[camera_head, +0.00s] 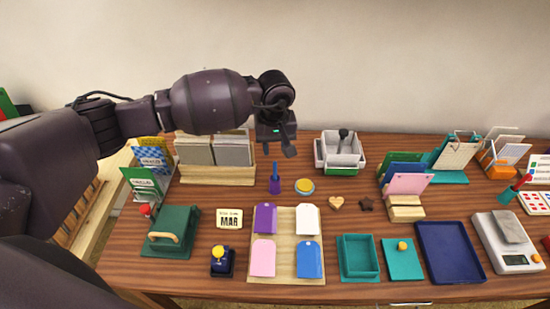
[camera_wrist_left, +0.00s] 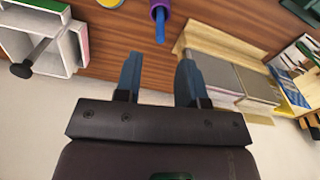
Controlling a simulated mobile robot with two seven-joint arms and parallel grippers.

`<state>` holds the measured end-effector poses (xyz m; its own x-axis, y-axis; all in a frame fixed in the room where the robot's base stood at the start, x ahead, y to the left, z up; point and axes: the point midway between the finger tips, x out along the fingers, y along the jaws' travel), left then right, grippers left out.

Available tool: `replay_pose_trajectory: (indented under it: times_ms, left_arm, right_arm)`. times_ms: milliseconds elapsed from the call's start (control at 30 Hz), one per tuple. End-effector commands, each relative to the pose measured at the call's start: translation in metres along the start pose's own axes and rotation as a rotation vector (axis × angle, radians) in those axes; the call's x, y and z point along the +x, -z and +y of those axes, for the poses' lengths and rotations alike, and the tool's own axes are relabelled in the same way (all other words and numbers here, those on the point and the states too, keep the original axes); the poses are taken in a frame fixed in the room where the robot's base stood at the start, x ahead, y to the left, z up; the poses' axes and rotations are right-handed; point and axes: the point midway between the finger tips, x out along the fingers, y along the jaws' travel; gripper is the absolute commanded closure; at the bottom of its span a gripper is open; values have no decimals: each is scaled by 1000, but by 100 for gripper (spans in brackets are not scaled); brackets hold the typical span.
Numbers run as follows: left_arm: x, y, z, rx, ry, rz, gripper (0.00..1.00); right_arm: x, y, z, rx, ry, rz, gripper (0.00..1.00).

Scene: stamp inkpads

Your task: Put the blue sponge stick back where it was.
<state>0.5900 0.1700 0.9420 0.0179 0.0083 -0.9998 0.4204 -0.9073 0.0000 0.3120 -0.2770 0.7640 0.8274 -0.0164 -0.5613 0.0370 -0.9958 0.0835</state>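The blue sponge stick (camera_head: 275,169) stands upright on the table, its lower part in or on a wider purple piece (camera_head: 275,186). In the left wrist view the blue stick (camera_wrist_left: 160,33) points out of the purple piece (camera_wrist_left: 160,9) toward my fingers, just beyond the tips. My left gripper (camera_head: 277,148) is above and behind the stick. Its two fingers (camera_wrist_left: 158,62) are spread, with nothing between them and apart from the stick. How deep the stick sits cannot be told. My right gripper is in neither view.
A yellow round inkpad (camera_head: 304,186) lies right of the stick. A wooden card rack (camera_head: 217,174) stands at left and a white-grey bin (camera_head: 341,152) at right. A wooden board (camera_head: 286,276) with coloured tags lies in front. Bare table surrounds the stick.

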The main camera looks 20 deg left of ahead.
Motion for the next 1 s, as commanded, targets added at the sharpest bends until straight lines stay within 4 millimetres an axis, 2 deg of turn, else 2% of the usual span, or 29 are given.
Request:
replay_pose_trajectory:
  times_ms: [100,300,1000]
  left_arm:
    - [-18,0,0,0,-1,2,63]
    - [-33,0,0,1,0,0,63]
    - [-35,0,0,0,0,-1,63]
  right_arm:
    - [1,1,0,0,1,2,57]
    - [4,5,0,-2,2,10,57]
    - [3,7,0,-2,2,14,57]
